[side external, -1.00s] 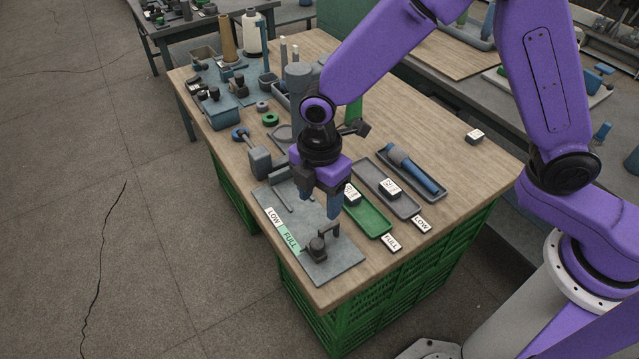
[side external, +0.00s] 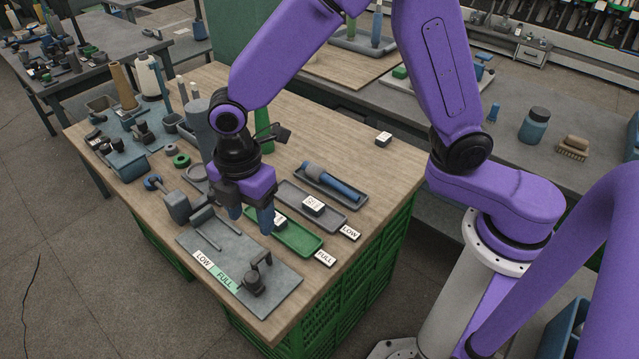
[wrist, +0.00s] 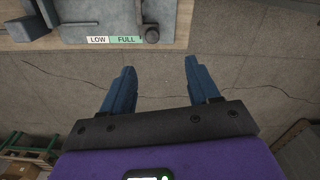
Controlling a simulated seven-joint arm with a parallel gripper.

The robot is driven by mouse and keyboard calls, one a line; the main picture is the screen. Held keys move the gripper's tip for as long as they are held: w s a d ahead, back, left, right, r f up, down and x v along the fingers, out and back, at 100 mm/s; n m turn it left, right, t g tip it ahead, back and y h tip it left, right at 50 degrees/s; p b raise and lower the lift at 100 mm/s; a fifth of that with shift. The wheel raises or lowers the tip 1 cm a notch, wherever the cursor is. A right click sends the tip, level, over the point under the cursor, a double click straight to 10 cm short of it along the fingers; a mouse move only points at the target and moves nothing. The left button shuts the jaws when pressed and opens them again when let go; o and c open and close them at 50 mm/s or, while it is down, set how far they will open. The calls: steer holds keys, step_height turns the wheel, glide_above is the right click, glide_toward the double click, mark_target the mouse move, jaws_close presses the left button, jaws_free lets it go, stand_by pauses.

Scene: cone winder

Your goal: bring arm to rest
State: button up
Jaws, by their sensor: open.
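My gripper (side external: 252,218) hangs above the wooden bench with its blue fingers pointing down. In the wrist view its fingers (wrist: 160,82) are apart with nothing between them, and the floor shows behind them. In the side view it overlaps the far part of a grey plate (side external: 210,250) labelled LOW and FULL. The plate's labelled edge also shows at the top of the wrist view (wrist: 90,20). A small dark clamp-like part (side external: 256,278) stands at the plate's near end.
A green tray (side external: 300,240), a grey tray (side external: 330,215) and a dark tray holding a blue tool (side external: 335,183) lie right of the gripper. A grey cylinder (side external: 196,125), cones and small fixtures stand behind.

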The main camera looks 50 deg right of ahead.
steer(key=s+d+r+m, duration=0.3)
steer(key=s+d+m, duration=0.1)
steer(key=s+d, duration=0.6)
steer(key=s+d+r+m, duration=0.3)
steer(key=s+d+r, duration=0.1)
steer(key=s+d, duration=0.5)
steer(key=shift+s+d+m, duration=0.4)
steer(key=shift+d, duration=0.8)
steer(key=o, duration=0.3)
